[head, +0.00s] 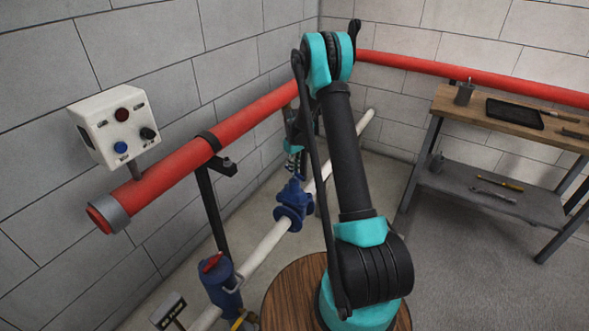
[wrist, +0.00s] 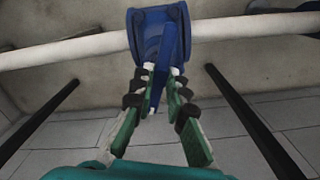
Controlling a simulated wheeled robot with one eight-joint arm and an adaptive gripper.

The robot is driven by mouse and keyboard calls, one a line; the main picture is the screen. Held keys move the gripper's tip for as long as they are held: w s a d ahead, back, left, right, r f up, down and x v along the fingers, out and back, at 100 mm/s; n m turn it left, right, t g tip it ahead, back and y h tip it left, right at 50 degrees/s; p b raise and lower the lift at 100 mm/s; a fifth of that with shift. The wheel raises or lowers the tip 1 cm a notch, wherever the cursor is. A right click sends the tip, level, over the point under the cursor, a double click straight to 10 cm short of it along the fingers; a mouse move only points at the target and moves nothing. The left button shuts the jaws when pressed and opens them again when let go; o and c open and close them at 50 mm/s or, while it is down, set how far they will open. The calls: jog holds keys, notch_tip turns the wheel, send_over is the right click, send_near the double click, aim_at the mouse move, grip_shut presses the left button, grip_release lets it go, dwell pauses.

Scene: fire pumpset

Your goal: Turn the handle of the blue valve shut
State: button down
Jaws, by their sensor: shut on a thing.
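The blue valve (head: 292,212) sits on the white pipe, left of my arm in the head view. In the wrist view the valve body (wrist: 145,33) is at the top centre. Its long blue handle (wrist: 167,52) points down the picture, towards my gripper. My gripper (wrist: 161,78) has its two green fingers on either side of the handle and is shut on it. In the head view my gripper (head: 292,151) is small and dark, just above the valve, and its hold on the handle is too small to make out.
The white pipe (head: 265,243) runs low along the wall. Above it is a thick red pipe (head: 258,116) on dark posts, with a white button box (head: 113,128). A blue canister-like part (head: 222,286) stands at the lower left. A workbench (head: 442,101) with tools is at the right.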

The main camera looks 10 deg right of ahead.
jog(key=m, duration=1.2)
jog(key=shift+m, duration=0.3)
jog(key=m, duration=0.3)
jog(key=shift+m, duration=0.3)
jog(key=m, duration=0.4)
jog(key=shift+m, duration=0.3)
jog(key=m, duration=0.3)
jog(key=shift+d+m, duration=0.1)
jog(key=shift+m, duration=0.2)
jog(key=m, duration=0.4)
jog(key=shift+m, duration=1.7)
